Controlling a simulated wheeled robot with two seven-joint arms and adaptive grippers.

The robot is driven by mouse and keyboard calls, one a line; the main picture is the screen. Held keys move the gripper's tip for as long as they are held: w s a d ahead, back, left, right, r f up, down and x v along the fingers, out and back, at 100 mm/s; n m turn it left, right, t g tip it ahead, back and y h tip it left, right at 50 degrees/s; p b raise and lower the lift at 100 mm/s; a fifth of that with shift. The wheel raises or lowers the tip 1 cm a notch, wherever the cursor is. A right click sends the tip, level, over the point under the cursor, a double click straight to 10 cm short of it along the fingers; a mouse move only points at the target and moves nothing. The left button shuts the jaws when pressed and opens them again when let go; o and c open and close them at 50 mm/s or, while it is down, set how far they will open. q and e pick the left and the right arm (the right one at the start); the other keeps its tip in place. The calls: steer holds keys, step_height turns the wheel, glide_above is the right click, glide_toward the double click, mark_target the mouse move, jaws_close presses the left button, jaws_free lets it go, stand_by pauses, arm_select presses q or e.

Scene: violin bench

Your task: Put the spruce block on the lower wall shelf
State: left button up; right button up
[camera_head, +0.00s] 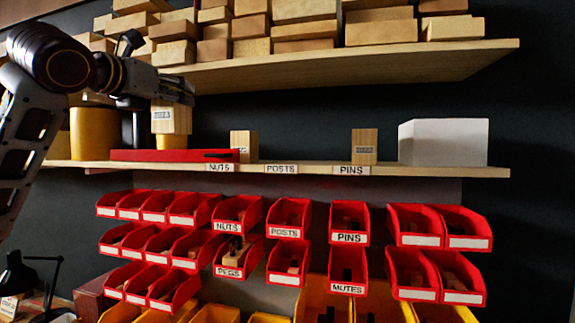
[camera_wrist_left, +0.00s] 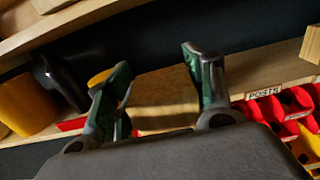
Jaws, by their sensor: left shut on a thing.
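My left gripper (camera_head: 172,92) reaches in from the left between the two shelves and is shut on a light wooden block (camera_head: 171,119) with a small label, the spruce block by its look. The block hangs below the fingers, above the red flat case on the lower wall shelf (camera_head: 310,168). Whether it touches anything is unclear. In the left wrist view the block (camera_wrist_left: 163,95) sits between the two green-lined fingers (camera_wrist_left: 160,92). Two other labelled wooden blocks stand on the lower shelf, one at the middle (camera_head: 253,144) and one further right (camera_head: 364,145). My right gripper is not in view.
A red flat case (camera_head: 165,155), a yellow cylinder (camera_head: 93,134) and a dark cylinder stand at the shelf's left. A white box (camera_head: 443,142) stands at its right. The upper shelf (camera_head: 430,63) carries stacked wood. Red bins (camera_head: 411,225) hang below. Shelf space between the standing blocks is clear.

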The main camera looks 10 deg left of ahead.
arm_select(q)
steer(key=shift+w, duration=0.1)
steer(key=w+f+p, duration=0.3)
steer(key=w+p, duration=0.1)
steer(key=w, duration=1.5)
steer(key=shift+w, duration=0.25)
steer(key=shift+f, duration=0.2)
steer(key=shift+f, duration=1.4)
steer(key=shift+w+f+p, duration=0.15)
steer(key=shift+f+p, duration=0.25)
steer(key=shift+f, duration=0.1)
steer(key=o, duration=0.8)
